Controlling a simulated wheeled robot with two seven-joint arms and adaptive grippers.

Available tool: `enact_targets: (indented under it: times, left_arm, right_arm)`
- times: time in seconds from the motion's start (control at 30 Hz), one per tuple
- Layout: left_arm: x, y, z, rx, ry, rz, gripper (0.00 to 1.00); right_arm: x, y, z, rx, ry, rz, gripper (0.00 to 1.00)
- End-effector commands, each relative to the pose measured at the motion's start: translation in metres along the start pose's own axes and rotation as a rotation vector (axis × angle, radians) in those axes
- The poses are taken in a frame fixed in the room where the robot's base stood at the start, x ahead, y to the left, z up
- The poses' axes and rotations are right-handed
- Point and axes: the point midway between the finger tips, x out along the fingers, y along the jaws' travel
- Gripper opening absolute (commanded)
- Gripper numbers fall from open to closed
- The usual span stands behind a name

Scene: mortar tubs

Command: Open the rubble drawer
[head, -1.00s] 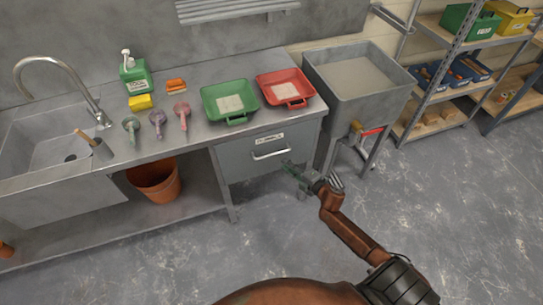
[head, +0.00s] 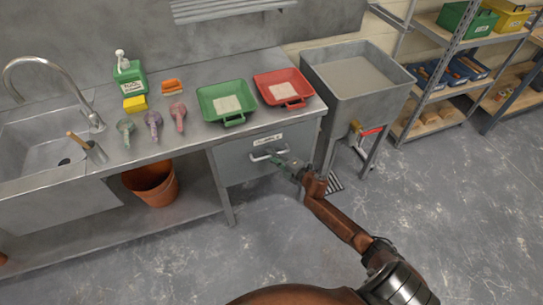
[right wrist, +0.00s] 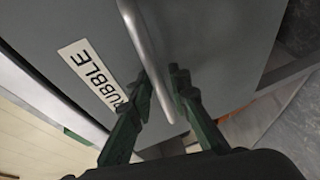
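The rubble drawer (head: 240,165) is a grey front under the steel counter, flush with its frame as far as I can see. Its label reads RUBBLE in the right wrist view (right wrist: 92,75). A curved metal bar handle (head: 268,154) crosses its front. My right gripper (head: 280,160) is at the handle's right part. In the right wrist view its green fingers (right wrist: 163,95) are apart, one on each side of the handle bar (right wrist: 150,60). I see a gap beside the bar, so the fingers do not look closed on it. My left gripper is not in view.
A green tray (head: 226,102) and a red tray (head: 284,88) stand on the counter above the drawer. A grey tub (head: 380,95) on legs stands to the right. A terracotta bucket (head: 153,183) sits on the lower shelf. The floor before the drawer is clear.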

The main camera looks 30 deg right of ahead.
Motion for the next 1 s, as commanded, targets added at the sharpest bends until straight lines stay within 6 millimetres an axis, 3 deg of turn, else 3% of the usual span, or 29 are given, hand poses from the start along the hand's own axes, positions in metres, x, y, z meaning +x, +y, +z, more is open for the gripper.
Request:
enact_targets:
  times: [0.27,0.83,1.0]
  left_arm:
    - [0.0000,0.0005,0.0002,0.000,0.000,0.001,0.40]
    - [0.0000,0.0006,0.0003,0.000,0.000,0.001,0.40]
    - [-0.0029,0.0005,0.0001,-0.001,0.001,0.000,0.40]
  right_arm:
    - [-0.0004,0.0000,0.0001,0.000,0.000,0.000,0.00]
    - [-0.0008,-0.0005,0.0003,0.000,0.000,-0.001,0.00]
    - [-0.0017,-0.0008,-0.0088,-0.001,0.009,-0.001,0.00]
